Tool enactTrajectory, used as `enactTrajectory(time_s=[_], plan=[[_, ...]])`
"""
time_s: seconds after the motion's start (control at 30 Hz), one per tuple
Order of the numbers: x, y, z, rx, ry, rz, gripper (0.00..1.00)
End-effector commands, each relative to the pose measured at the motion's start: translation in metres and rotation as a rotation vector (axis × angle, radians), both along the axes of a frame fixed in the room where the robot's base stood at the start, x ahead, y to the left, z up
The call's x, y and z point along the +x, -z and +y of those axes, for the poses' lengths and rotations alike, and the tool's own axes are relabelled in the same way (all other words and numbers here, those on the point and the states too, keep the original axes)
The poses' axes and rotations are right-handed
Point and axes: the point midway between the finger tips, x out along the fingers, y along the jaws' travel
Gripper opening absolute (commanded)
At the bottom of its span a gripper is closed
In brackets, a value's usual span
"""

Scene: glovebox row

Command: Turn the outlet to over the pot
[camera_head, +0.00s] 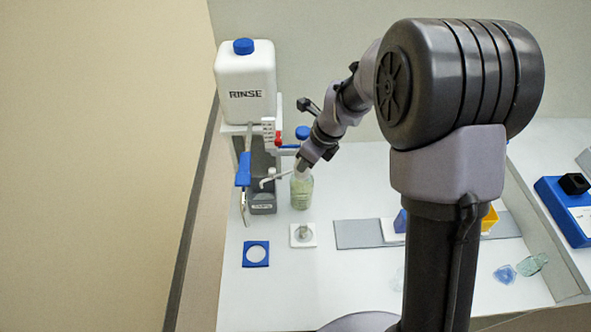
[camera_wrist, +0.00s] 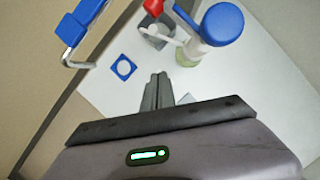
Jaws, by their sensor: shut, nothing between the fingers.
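A clear bottle (camera_head: 301,190) with pale green contents stands on the bench, with a blue cap-like part (camera_head: 303,132) above it. A thin white spout (camera_head: 275,179) reaches left from the bottle's top towards a dark grey box; the spout also shows in the wrist view (camera_wrist: 155,37). A separate blue arm (camera_head: 243,170) with a bent metal tube (camera_head: 243,208) hangs from the rinse stand; the tube shows in the wrist view (camera_wrist: 77,64). My gripper (camera_wrist: 162,76) is shut and empty, near the bottle and touching nothing clearly. I cannot tell which item is the pot.
The white RINSE tank (camera_head: 245,88) stands at the back left above the grey box (camera_head: 262,197). A blue square with a white disc (camera_head: 256,254) and a white square holder (camera_head: 303,240) lie in front. A grey mat (camera_head: 358,234) lies right.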

Motion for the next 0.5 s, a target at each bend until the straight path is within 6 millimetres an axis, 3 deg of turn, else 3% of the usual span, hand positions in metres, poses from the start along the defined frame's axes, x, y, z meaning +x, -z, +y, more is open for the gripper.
enactTrajectory(time_s=[0.07,0.13,0.17,0.23,0.3,0.37,0.4,0.5], plan=[[-0.002,-0.011,-0.003,-0.001,0.000,-0.001,0.00],[-0.012,-0.002,-0.005,0.023,0.020,0.039,0.00],[-0.024,0.013,-0.007,0.056,0.044,0.092,0.00],[-0.073,0.069,-0.003,0.245,0.177,0.326,0.00],[-0.112,0.105,0.014,0.579,0.384,0.574,0.00],[-0.112,0.112,0.020,0.878,0.567,0.688,0.00],[-0.102,0.111,0.015,1.058,0.682,0.717,0.00],[-0.073,0.109,-0.015,1.373,0.901,0.696,0.00]])
